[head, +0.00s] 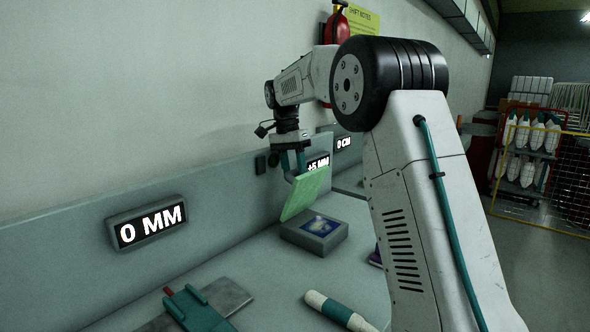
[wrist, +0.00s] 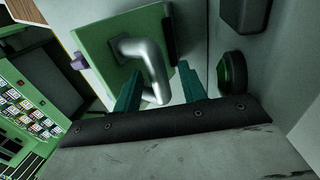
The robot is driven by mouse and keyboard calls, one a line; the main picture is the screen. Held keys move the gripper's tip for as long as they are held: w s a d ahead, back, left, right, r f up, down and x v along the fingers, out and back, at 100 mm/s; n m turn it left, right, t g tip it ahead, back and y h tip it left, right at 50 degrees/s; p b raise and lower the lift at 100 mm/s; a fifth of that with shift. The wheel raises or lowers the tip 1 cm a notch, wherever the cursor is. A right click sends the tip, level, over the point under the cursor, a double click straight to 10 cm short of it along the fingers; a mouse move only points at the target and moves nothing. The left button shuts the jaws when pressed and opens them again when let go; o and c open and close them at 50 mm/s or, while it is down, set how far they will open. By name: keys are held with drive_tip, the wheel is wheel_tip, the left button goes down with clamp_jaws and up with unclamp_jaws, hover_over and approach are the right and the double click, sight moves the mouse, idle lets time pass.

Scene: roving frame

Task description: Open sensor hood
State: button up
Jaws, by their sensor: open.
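The sensor hood appears to be the light green flap (head: 307,192), standing steeply tilted above a grey box (head: 313,244) with a dark blue face on top. The box top is uncovered towards the front. In the wrist view the green flap (wrist: 97,45) carries a bent grey metal handle (wrist: 150,62). My gripper (head: 294,174) is at the flap's upper edge. In the wrist view its teal fingers (wrist: 160,74) are apart, with the handle's lower end between them. I cannot tell whether either finger touches the handle.
A display reading 0 MM (head: 147,225) is on the back panel at left; +5 MM (head: 318,163) and 0 CM (head: 343,143) displays are behind my arm. A teal device (head: 197,310) and a white-and-teal cylinder (head: 338,310) lie on the bench. A round dark knob (wrist: 232,72) is right of my fingers.

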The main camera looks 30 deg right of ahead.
drive_tip(key=v, duration=0.7)
drive_tip(key=shift+r, duration=0.3)
drive_tip(key=shift+w, duration=0.1)
drive_tip(key=shift+r, duration=0.1)
drive_tip(key=c, duration=0.4)
drive_tip(key=s+r, duration=0.2)
drive_tip(key=r, duration=0.1)
drive_tip(key=shift+r, duration=0.2)
clamp_jaws()
drive_tip(key=r+t+h, duration=0.1)
drive_tip(key=t, duration=0.5)
hover_over(297, 187)
drive_tip(key=s+d, duration=0.2)
drive_tip(key=d, duration=0.1)
drive_tip(key=w+f+t, duration=0.1)
drive_tip(key=w+f, duration=0.1)
drive_tip(key=f, duration=0.1)
drive_tip(key=w+f+t, duration=0.1)
drive_tip(key=w+f, duration=0.1)
drive_tip(key=f, duration=0.2)
drive_tip(key=w+d+f+n, duration=0.1)
drive_tip(key=w+f, duration=0.1)
drive_tip(key=f, duration=0.1)
drive_tip(key=shift+w+d+f+t, duration=0.1)
drive_tip(key=shift+w+f+t, duration=0.25)
drive_tip(key=shift+t, duration=0.05)
